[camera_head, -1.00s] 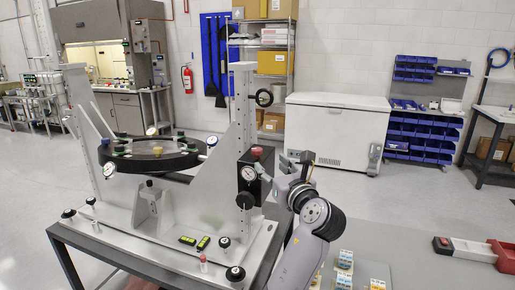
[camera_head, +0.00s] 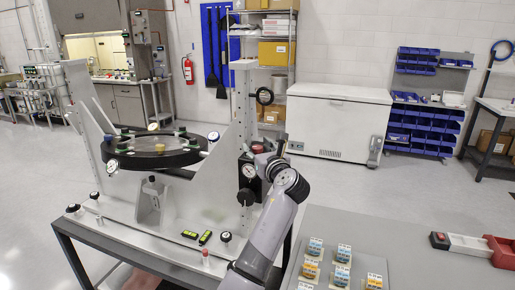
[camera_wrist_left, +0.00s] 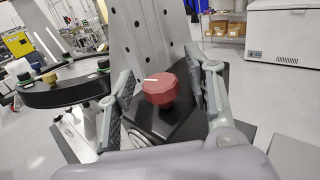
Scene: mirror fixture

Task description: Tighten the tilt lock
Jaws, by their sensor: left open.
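The mirror fixture (camera_head: 215,205) stands on a dark table, with the round mirror in its black ring (camera_head: 152,160) at the left of its upright plate. A faceted red knob with a white mark (camera_wrist_left: 160,90), seemingly the tilt lock, sits on a black block beside the plate. In the head view the knob (camera_head: 257,148) is small and partly hidden by my gripper. My left gripper (camera_head: 264,160) is at the block. In the wrist view its two grey fingers stand open on either side of the knob, apparently apart from it. My right gripper is not in view.
A yellow-and-black level (camera_head: 205,238) lies on the base. A grey table (camera_head: 410,255) at right holds small boxes (camera_head: 342,254) and a red-and-white tray (camera_head: 470,245).

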